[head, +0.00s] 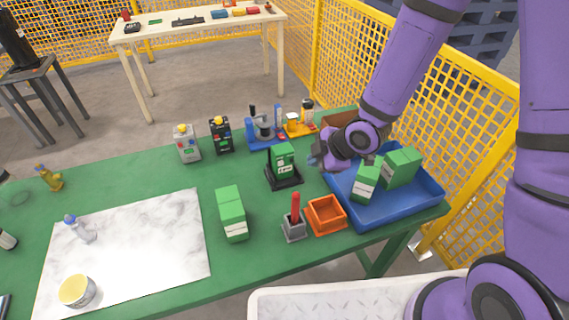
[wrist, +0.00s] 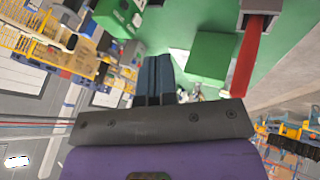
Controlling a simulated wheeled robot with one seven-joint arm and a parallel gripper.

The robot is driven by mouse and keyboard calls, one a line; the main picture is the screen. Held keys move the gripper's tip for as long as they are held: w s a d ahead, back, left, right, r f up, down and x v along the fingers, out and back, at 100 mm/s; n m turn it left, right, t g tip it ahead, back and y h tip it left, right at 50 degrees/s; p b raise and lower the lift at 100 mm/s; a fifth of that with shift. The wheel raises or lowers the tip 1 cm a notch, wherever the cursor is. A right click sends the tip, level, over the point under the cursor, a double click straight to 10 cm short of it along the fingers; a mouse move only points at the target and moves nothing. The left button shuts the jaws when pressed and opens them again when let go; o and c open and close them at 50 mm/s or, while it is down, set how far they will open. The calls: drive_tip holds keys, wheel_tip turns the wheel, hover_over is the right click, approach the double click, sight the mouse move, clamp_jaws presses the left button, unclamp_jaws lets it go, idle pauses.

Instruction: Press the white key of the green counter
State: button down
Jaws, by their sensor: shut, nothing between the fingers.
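A green unit on a black stand (head: 283,160), which I take to be the green counter, stands near the middle right of the green table. Light marks show on its front, but which one is the white key is too small to tell. My gripper (head: 315,160) is just right of it in the head view, above the table and apart from it. In the wrist view the two dark fingers (wrist: 153,62) are together with nothing between them. A green body with dark parts (wrist: 118,18), likely the same unit, shows at the upper left there.
A blue tray (head: 405,212) with green boxes lies below my arm. An orange bin (head: 326,215) and a red-handled tool in a grey holder (head: 294,222) stand in front. Green boxes (head: 231,213) stand left; small devices (head: 221,135) line the back.

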sight(281, 163)
drive_tip(key=shift+s+a+f, duration=0.15)
drive_tip(key=shift+a+f, duration=0.25)
drive_tip(key=shift+f, duration=0.1)
drive_tip(key=x, duration=1)
drive_tip(key=shift+a, duration=0.25)
drive_tip(key=shift+w+a, duration=0.25)
drive_tip(key=shift+w, duration=0.7)
drive_tip(key=shift+w+a, duration=0.25)
drive_tip(key=shift+w, duration=0.65)
